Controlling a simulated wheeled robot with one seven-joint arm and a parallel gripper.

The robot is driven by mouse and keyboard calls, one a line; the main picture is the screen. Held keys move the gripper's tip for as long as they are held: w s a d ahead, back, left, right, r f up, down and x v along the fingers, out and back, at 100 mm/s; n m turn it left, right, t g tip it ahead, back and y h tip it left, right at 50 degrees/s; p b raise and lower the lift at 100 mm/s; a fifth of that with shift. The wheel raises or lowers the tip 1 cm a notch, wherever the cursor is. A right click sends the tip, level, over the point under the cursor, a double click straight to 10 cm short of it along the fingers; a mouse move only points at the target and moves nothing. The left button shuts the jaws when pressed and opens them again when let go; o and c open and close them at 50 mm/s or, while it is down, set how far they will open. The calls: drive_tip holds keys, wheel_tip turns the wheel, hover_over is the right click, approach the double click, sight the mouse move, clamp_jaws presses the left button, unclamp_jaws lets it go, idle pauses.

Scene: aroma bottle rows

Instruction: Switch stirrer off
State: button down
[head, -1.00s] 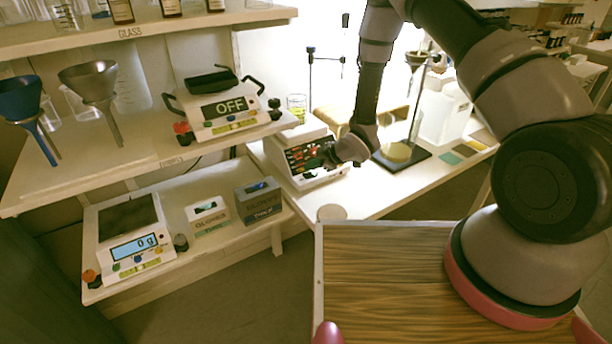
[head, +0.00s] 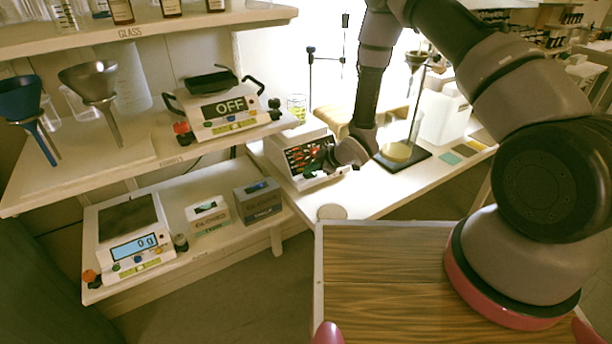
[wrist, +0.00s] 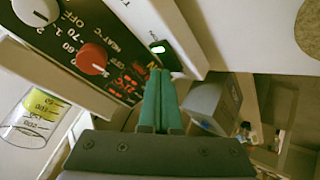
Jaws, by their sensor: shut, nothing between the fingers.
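The stirrer (head: 293,139) is a white box with a dark sloping front panel on the bench. In the wrist view its panel (wrist: 70,35) has a white knob (wrist: 37,10), a red knob (wrist: 92,58) and glowing red digits. A small black switch (wrist: 157,46) with a green light sits at the panel's end. My gripper (wrist: 161,74) is shut and empty, its teal fingertips just below the switch in the wrist picture. I cannot tell whether they touch it. In the head view my gripper (head: 328,158) is at the right end of the panel and partly hides it.
A beaker (head: 297,103) with yellow liquid stands behind the stirrer, also in the wrist view (wrist: 35,112). A stand on a black base (head: 416,160) is to the right. A round pale disc (head: 332,212) lies at the bench's front.

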sight(312, 175)
drive_tip(key=shift+f, duration=0.15)
idle(0.4)
drive_tip(key=shift+d+r, duration=0.1)
drive_tip(key=shift+r, duration=0.65)
drive_tip(key=shift+w+d+r, duration=0.1)
drive_tip(key=shift+d+r, duration=0.05)
drive_tip(key=shift+r, duration=1.1)
drive_tip(key=shift+w+d+r, duration=0.1)
drive_tip(key=shift+d+r, duration=0.05)
drive_tip(key=shift+r, duration=1.1)
